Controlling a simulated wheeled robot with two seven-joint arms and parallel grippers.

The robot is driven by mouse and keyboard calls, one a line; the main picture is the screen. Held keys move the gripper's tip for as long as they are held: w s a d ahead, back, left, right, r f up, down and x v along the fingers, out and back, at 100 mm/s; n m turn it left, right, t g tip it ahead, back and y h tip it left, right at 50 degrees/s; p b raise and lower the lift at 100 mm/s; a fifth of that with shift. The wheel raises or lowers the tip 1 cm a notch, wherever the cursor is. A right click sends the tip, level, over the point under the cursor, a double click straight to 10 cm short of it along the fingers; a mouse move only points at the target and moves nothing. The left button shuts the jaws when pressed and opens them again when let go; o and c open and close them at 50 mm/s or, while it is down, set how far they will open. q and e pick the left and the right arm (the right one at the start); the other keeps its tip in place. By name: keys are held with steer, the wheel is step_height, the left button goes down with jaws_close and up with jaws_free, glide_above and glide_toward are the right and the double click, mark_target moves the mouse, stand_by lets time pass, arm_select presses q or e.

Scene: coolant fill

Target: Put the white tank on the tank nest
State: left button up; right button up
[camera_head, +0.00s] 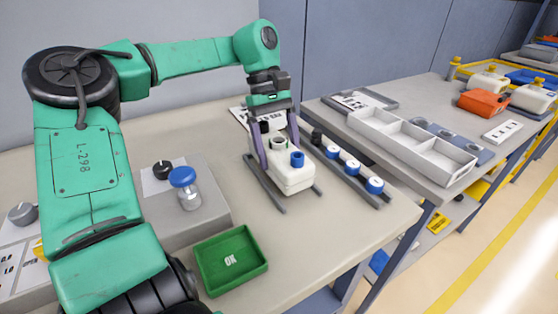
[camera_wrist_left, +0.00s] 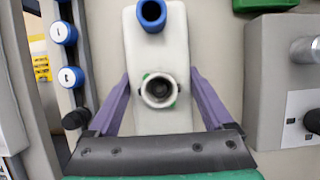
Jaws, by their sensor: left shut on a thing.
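The white tank (camera_head: 293,179) stands upright on the near table, with an open round neck and a blue port on top. My left gripper (camera_head: 275,154) is shut on it, with one purple finger at each side. In the left wrist view the tank (camera_wrist_left: 160,48) lies between the two fingers of my left gripper (camera_wrist_left: 161,78), with the neck close to the palm. The tank nest (camera_head: 264,184) shows as dark rails along both sides of the tank. The tank is between the rails; its underside is hidden, so I cannot tell if it touches down. My right gripper is not in view.
A rail with blue-and-white caps (camera_head: 352,167) lies just right of the nest. A green OK tray (camera_head: 231,282) is at the front. A grey block (camera_head: 218,213) carries a blue-lidded jar (camera_head: 188,192). A second table holds a grey compartment tray (camera_head: 455,168).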

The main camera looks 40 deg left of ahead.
arm_select(q)
step_height(320, 180, down, 2)
steer(key=shift+f, duration=0.15)
steer(key=o, duration=1.5)
steer(key=p+v, duration=0.2)
steer(key=v, duration=1)
steer(key=shift+p, duration=0.3)
